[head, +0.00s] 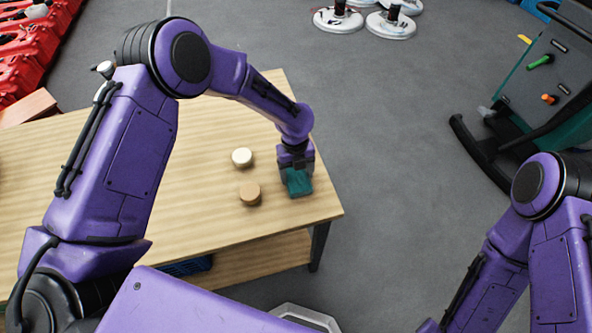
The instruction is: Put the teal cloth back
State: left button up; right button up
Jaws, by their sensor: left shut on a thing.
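The teal cloth (299,184) is a small folded block near the right end of the wooden table (200,215). My left gripper (297,172) points down over it and is shut on it. From this view I cannot tell whether the cloth touches the table top or is slightly above it. The gripper's fingers are mostly hidden by the wrist and the cloth. My right arm comes in at the lower right, and its gripper is out of the picture.
A pale round piece (242,157) and a tan round piece (250,193) stand on the table left of the cloth. A dark scrubber machine (545,90) stands at the upper right. Red machines (30,50) line the upper left. The grey floor (400,170) right of the table is clear.

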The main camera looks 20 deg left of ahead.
pick_arm(q)
jog(key=o, duration=0.9)
jog(key=shift+o, duration=0.2)
notch_tip(320, 180, up, 12)
jog(key=w+b, duration=0.1)
jog(key=b, duration=0.1)
jog(key=shift+a, duration=0.4)
jog(key=shift+r, duration=0.1)
